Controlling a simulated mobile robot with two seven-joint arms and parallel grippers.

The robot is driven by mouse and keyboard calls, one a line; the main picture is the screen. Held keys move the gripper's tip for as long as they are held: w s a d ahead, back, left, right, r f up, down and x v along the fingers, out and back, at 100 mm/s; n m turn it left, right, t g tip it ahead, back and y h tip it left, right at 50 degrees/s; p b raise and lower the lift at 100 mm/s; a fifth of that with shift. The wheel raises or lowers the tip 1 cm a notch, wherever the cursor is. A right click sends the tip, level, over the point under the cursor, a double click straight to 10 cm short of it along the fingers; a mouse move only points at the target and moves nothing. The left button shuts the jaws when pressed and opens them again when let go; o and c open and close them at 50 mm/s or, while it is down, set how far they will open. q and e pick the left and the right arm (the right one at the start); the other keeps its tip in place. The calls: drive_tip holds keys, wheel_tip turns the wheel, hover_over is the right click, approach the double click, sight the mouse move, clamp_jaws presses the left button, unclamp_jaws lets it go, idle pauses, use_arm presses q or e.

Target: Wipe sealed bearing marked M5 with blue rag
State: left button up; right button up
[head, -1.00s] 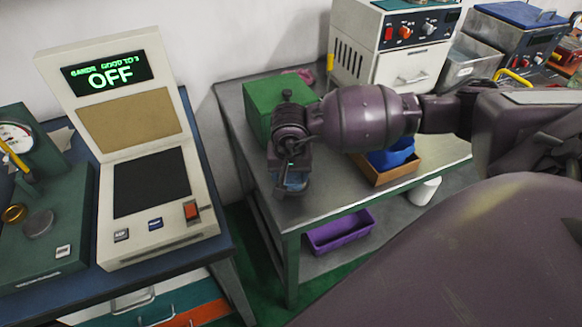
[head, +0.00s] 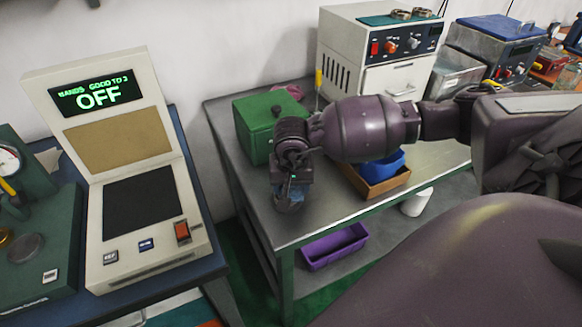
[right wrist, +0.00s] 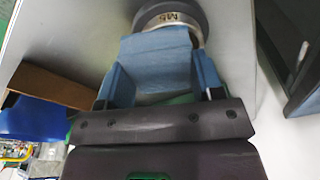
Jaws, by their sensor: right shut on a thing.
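The sealed bearing (right wrist: 170,14), a dark grey ring with a metal inner band marked M5, is at the top of the right wrist view, partly cut off by the frame. My right gripper (head: 290,188) is shut on the blue rag (right wrist: 158,60), which spreads between its fingers and hangs over the bearing's near side. The rag overlaps the bearing there; I cannot tell how firmly they touch. In the head view the rag and bearing are mostly hidden beneath the gripper, above the grey metal table's left end. My left gripper is out of view.
A green box (head: 252,128) stands just behind my right gripper. A blue bin (head: 383,166) in a brown tray (head: 382,187) is to the right. A purple bin (head: 335,246) is on the lower shelf. A beige console (head: 140,250) reading OFF stands on the left table.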

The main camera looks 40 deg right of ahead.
drive_tip(key=shift+w+a+f, duration=0.1)
drive_tip(key=shift+w+a, duration=0.2)
drive_tip(key=shift+a, duration=0.35)
drive_tip(key=shift+w+a, duration=0.25)
drive_tip(key=shift+a, duration=0.4)
drive_tip(key=shift+d, duration=0.15)
drive_tip(key=shift+s+d, duration=0.15)
drive_tip(key=shift+d, duration=0.55)
drive_tip(key=shift+s+d, duration=0.15)
drive_tip(key=shift+d, duration=0.5)
drive_tip(key=shift+a, duration=0.15)
drive_tip(key=shift+a+b, duration=0.35)
drive_tip(key=shift+a, duration=1.1)
drive_tip(key=shift+d, duration=0.15)
drive_tip(key=shift+s+d, duration=0.2)
drive_tip(key=shift+d, duration=0.5)
drive_tip(key=shift+s+d, duration=0.15)
drive_tip(key=shift+d, duration=0.55)
